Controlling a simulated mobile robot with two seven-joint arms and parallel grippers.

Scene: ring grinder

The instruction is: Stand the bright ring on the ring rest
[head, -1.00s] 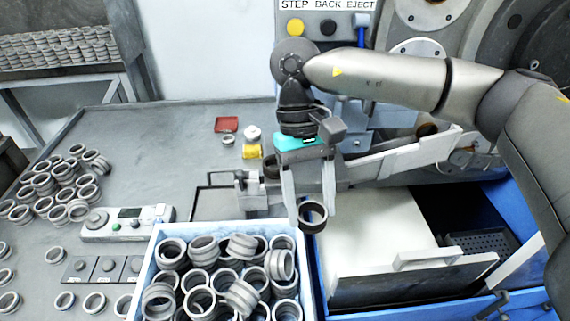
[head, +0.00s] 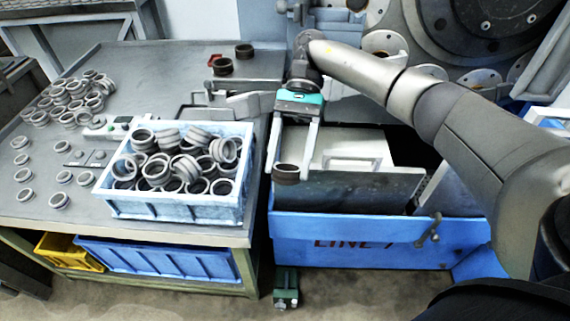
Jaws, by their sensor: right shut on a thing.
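My right gripper (head: 288,176) hangs fingers-down in the head view, left of the white panel and near the front right of the blue crate. It is shut on a ring (head: 286,174) at its fingertips, clear of the crate. The held ring looks dark brown here; I cannot tell whether it is the bright ring. I cannot pick out the ring rest with certainty. My left gripper is not in view.
A blue crate (head: 180,207) full of grey rings stands on the grey table (head: 140,72). Loose rings (head: 72,96) lie at the left, near a small control box (head: 106,130). The grinder (head: 466,30) is behind at right, above a blue cabinet (head: 350,242).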

